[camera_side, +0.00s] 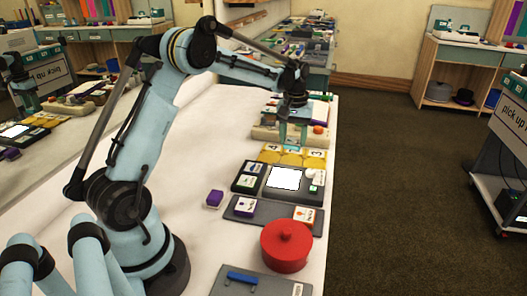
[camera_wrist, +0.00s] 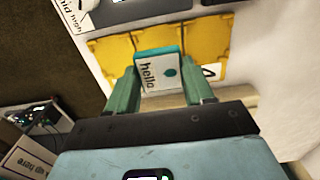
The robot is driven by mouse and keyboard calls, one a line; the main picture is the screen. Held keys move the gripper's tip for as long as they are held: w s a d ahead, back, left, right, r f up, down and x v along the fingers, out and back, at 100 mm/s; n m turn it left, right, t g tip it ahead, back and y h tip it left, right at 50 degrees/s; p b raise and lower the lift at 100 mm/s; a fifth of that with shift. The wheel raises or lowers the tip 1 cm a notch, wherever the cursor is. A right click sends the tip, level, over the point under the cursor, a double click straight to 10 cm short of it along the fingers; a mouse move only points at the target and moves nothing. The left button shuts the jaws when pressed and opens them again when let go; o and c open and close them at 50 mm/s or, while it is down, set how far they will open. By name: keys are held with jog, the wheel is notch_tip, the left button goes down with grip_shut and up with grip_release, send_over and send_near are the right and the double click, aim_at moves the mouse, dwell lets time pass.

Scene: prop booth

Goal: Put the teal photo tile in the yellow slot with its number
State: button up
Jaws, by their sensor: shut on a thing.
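My gripper (camera_side: 293,140) is shut on the teal photo tile (camera_wrist: 158,72), a white-faced tile with a teal edge, the word "hello" and a teal shape. In the wrist view my fingers (camera_wrist: 161,90) stand at its two sides. The tile is over the middle slot of the yellow slot row (camera_wrist: 160,37) and covers part of it. The row also shows in the side view (camera_side: 316,161), just below my fingers. One dark digit shows on the right slot in the wrist view; the middle slot's number is hidden. I cannot tell if the tile touches the slot.
A dark panel with a bright white screen (camera_side: 284,178) lies in front of the yellow row. A beige rack (camera_side: 263,133) stands behind. White table at left is clear.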

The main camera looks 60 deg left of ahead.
aim_at(292, 161)
jog(key=shift+f, duration=2.45)
jog(key=o, duration=1.2)
jog(key=shift+r, duration=0.1)
notch_tip(292, 161, up, 12)
jog(key=shift+f, duration=0.1)
jog(key=shift+d, duration=0.1)
